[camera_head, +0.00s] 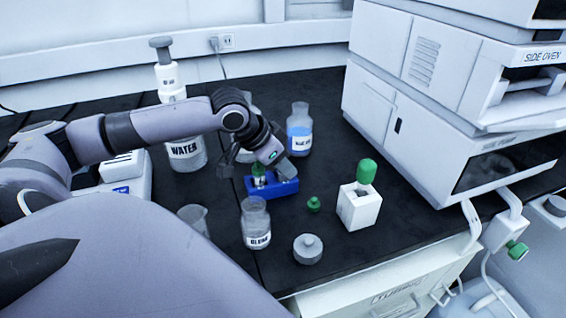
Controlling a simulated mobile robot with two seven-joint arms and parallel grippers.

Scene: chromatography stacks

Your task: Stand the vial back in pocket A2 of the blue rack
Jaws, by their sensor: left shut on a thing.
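The small blue rack (293,187) sits on the black bench near the middle of the head view. The vial (258,172), with a dark green top, is upright at the left part of the rack. My left gripper (268,175) comes down over the rack from the upper left and is shut on the vial. The vial's lower end is hidden by the rack's front, and I cannot tell how deep it sits. Pocket labels are too small to read, and the gripper hides part of the rack's top. My right gripper is not in view.
A glass jar (256,226) stands just in front of the rack. A green cap (314,204), a grey lid (308,248) and a white block with a green-topped piece (359,206) are to the right. A blue-labelled bottle (299,133) stands behind; the oven stack (440,100) fills the right.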

